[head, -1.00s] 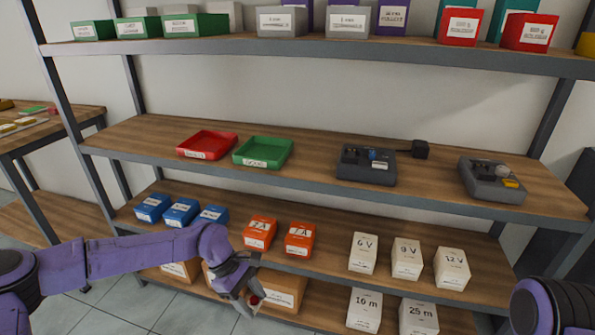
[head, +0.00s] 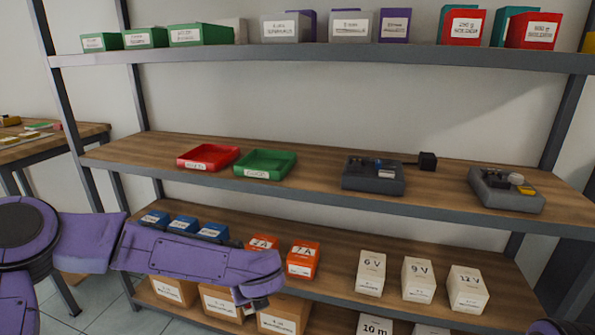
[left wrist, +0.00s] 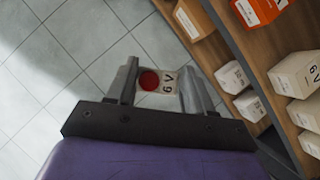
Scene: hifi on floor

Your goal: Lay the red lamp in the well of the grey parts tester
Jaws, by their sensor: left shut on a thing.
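In the left wrist view my left gripper (left wrist: 158,85) is shut on the red lamp (left wrist: 149,80), a small piece with a round red face and a pale label marked with a digit and V. The floor lies behind it. Two dark grey devices stand on the middle shelf: one (head: 372,178) with a blue-and-white part, the other (head: 507,196) with a yellow part. I cannot tell which is the parts tester. My right gripper is out of view.
A red tray (head: 207,158) and a green tray (head: 264,164) sit left on the middle shelf (head: 320,167). A black box (head: 428,161) stands behind the devices. Blue, orange and white boxes fill the shelf below. The upper shelf edge (head: 330,58) overhangs.

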